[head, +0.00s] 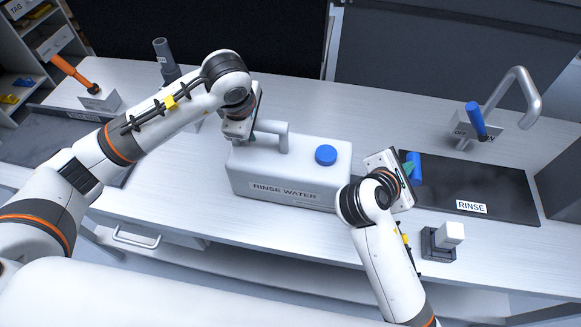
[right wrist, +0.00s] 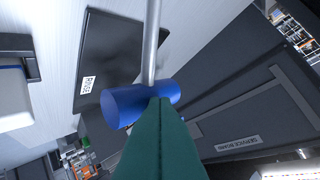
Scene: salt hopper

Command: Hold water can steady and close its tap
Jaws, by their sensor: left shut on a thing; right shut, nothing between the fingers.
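The white water can (head: 290,192), labelled RINSE WATER, stands on the bench with a blue cap (head: 326,155) on top. My left gripper (head: 252,138) is shut on the left end of the can's grey top handle (head: 283,136). The tap's blue handle (head: 415,167) shows to the right of the can, and its joint with the can is hidden behind my right arm. My right gripper (head: 408,168) is shut and empty at the blue handle. In the right wrist view its green fingers overlap the blue handle (right wrist: 122,106) on a metal stem; I cannot tell if they touch.
A dark mat or basin (head: 500,190) labelled RINSE lies to the right. Behind it is a bent metal faucet (head: 533,95) with a blue lever (head: 476,120). A block with a white top (head: 450,233) stands front right. An orange-handled lever (head: 72,73) is at far left.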

